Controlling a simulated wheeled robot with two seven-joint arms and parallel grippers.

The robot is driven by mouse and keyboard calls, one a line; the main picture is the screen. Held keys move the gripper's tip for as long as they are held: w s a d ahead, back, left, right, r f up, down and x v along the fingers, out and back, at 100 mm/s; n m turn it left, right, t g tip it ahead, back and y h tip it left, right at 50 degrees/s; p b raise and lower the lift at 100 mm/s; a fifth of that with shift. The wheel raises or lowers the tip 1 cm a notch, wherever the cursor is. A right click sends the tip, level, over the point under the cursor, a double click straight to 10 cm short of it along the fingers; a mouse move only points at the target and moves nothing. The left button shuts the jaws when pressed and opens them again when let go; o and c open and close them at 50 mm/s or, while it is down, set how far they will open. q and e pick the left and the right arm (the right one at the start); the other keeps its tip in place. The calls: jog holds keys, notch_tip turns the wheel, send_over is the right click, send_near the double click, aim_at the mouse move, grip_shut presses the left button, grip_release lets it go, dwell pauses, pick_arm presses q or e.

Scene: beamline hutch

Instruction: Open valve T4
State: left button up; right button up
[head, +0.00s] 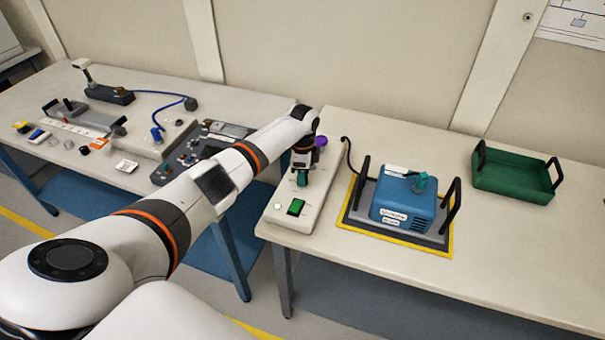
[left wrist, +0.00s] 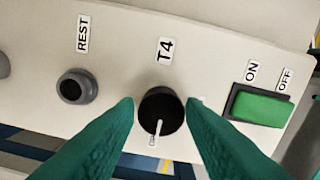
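The T4 valve is a black round knob (left wrist: 161,110) with a white pointer. In the left wrist view it sits below the label "T4" (left wrist: 164,50), with its pointer towards the bottom of the picture. My left gripper (left wrist: 160,105) is open, with one teal finger on each side of the knob and a narrow gap showing at both sides. In the head view my left gripper (head: 302,178) is over the pale control panel (head: 283,221) and hides the knob. My right gripper is not in view.
Close to the knob are a grey round fitting (left wrist: 77,87) labelled "REST" and a green ON/OFF rocker switch (left wrist: 262,106). A blue boxed device (head: 403,203) on a yellow-edged tray and a green tray (head: 515,176) stand to the right. The front right tabletop is clear.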

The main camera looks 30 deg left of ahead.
pick_arm(q)
jog(key=shift+o, duration=1.3)
jog(key=shift+r, duration=0.1)
notch_tip(320, 180, up, 12)
jog(key=b, duration=0.1)
jog(key=shift+b, duration=0.35)
jog(key=shift+s+f, duration=0.1)
jog(key=shift+f, duration=0.1)
